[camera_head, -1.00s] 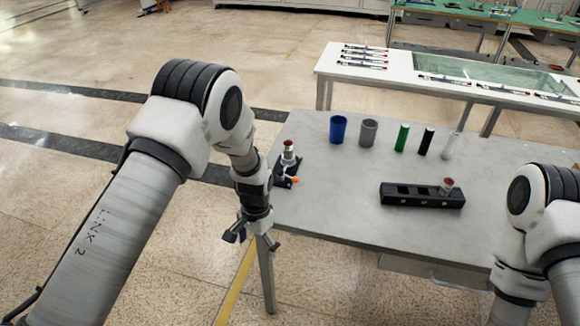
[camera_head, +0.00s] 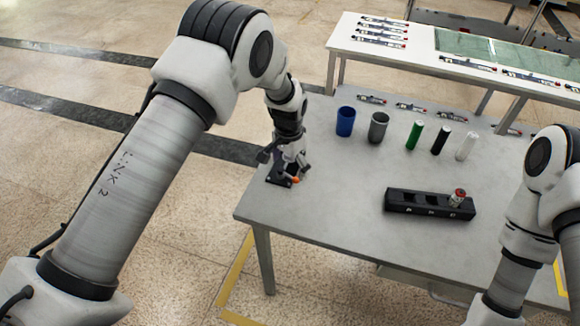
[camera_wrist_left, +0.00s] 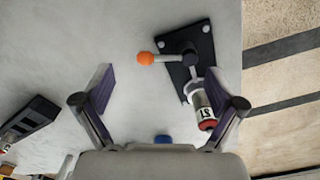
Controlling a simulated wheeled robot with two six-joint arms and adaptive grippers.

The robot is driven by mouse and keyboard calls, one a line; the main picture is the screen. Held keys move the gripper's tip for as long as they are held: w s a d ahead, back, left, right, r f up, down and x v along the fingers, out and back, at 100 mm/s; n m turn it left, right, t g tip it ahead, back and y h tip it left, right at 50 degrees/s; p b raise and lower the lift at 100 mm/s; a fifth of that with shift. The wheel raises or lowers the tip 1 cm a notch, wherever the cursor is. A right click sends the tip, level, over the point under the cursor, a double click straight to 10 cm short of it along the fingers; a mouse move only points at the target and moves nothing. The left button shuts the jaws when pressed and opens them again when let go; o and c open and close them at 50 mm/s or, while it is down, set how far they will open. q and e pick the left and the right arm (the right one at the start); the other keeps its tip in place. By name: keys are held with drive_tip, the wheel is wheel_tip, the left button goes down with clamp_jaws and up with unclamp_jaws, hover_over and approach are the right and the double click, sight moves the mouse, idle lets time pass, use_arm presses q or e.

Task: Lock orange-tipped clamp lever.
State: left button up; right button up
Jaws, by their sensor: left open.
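The clamp stands near the left edge of the grey table. In the left wrist view its black base plate (camera_wrist_left: 190,45) carries a lever with an orange tip (camera_wrist_left: 145,58) that points left. The orange tip (camera_head: 296,180) also shows in the head view. A small white and red cylinder marked "ST" (camera_wrist_left: 203,108) sits at the clamp. My left gripper (camera_head: 284,160) is open above the clamp and hides part of it. In the left wrist view the orange tip lies beyond and between its spread fingers (camera_wrist_left: 160,85); the right finger overlaps the cylinder. My right gripper is out of view.
A black slotted block (camera_head: 428,204) with a red-topped cylinder (camera_head: 457,197) sits on the table (camera_head: 340,215) to the right. A blue cup (camera_head: 345,121), grey cup (camera_head: 378,127), green (camera_head: 414,135), black (camera_head: 440,140) and white (camera_head: 466,146) cylinders stand behind. The table between is clear.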

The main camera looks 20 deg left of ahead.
sight(290, 177)
use_arm(q)
drive_tip(key=f, duration=0.2)
drive_tip(key=w+f, duration=0.1)
drive_tip(key=f, duration=0.1)
drive_tip(key=shift+w, duration=0.15)
drive_tip(key=shift+s+r, duration=0.15)
drive_tip(key=shift+s, duration=0.05)
drive_tip(key=shift+s+r, duration=0.1)
drive_tip(key=c, duration=1.2)
drive_tip(key=shift+d, duration=0.1)
drive_tip(key=shift+c, duration=0.6)
drive_tip(key=shift+c, duration=0.2)
drive_tip(key=shift+d, duration=0.2)
drive_tip(key=shift+c, duration=1)
drive_tip(key=shift+o, duration=0.7)
drive_tip(key=shift+a, duration=0.15)
